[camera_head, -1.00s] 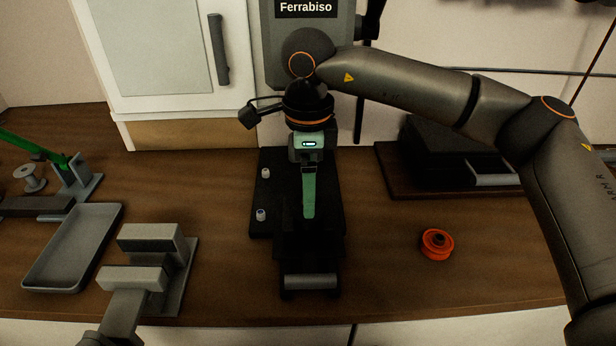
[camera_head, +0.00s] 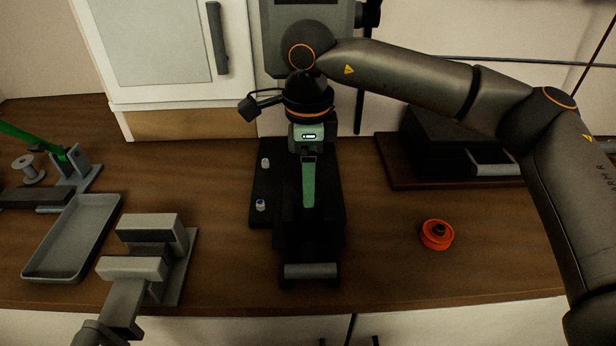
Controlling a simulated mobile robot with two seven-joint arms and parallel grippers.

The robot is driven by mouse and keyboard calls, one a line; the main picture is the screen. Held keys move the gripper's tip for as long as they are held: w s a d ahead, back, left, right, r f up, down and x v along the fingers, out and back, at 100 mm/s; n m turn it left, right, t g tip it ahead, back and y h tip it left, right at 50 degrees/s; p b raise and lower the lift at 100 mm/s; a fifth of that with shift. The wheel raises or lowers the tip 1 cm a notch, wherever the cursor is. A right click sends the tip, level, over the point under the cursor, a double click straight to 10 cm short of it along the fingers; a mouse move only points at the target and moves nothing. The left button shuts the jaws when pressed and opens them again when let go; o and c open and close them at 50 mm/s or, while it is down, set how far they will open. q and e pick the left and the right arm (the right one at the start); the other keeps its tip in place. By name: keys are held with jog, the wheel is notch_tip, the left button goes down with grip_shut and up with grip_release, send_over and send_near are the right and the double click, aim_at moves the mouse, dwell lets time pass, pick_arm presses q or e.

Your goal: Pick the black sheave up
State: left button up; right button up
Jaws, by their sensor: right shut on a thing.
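My right gripper (camera_head: 308,205) points down over a dark fixture (camera_head: 311,272) in the middle of the bench. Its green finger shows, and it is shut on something. What it holds is dark against the dark fixture and I cannot make it out. I cannot pick out the black sheave for certain. I cannot tell whether the held thing touches the fixture. My left gripper is not in view.
A grey vise (camera_head: 150,230) stands left of the fixture, beside a grey tray (camera_head: 101,232). An orange wheel (camera_head: 437,234) with a dark centre lies on the right. Two small pegs stand on the black plate (camera_head: 256,183).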

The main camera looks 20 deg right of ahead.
jog(key=shift+r+p, duration=1.15)
jog(key=shift+r, duration=0.9)
